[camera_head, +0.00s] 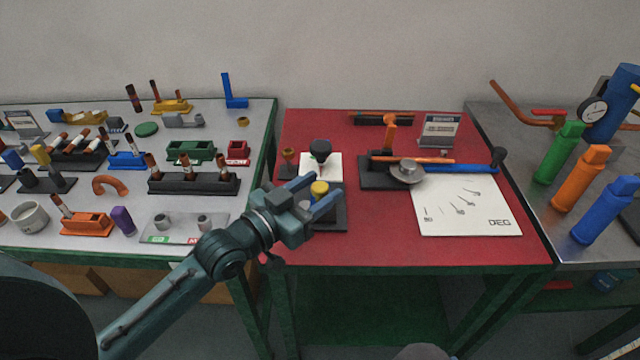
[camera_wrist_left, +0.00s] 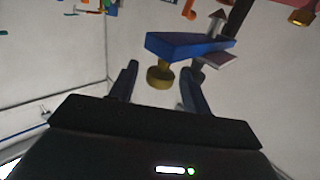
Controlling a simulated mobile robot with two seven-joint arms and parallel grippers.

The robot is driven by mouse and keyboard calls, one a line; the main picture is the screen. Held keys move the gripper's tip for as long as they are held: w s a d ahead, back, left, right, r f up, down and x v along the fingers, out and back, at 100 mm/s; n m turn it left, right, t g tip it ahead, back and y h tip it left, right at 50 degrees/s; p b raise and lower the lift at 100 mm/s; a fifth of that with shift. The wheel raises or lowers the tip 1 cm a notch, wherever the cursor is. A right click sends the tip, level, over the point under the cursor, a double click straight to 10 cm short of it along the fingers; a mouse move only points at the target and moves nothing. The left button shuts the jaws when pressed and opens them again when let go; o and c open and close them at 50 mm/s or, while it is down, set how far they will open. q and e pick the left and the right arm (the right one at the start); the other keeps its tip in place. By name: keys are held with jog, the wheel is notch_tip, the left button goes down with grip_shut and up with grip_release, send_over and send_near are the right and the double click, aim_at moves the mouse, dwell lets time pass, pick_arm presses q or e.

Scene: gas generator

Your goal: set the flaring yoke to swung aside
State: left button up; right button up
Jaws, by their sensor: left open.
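My left gripper (camera_head: 325,187) comes in from the left over the front left of the red table. Its two fingers are spread open, one on each side of a yellow round cap (camera_head: 320,188) above a dark base (camera_head: 334,219). In the left wrist view, a brass knob (camera_wrist_left: 160,77) shows between the open fingers, below a blue bar (camera_wrist_left: 190,46). I cannot tell whether the fingers touch the knob. Which part is the flaring yoke is not clear; the gripper partly hides this fixture in the head view. My right gripper is not in view.
A black-topped part (camera_head: 320,151) on a white pad stands just behind the gripper. A fixture with a blue bar (camera_head: 470,167) and orange arm lies to the right, behind a white sheet (camera_head: 466,212). The left table (camera_head: 262,112) is crowded.

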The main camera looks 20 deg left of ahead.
pick_arm(q)
jog(key=shift+w+d, duration=0.25)
jog(key=shift+w, duration=0.15)
grip_shut()
dwell(0.4)
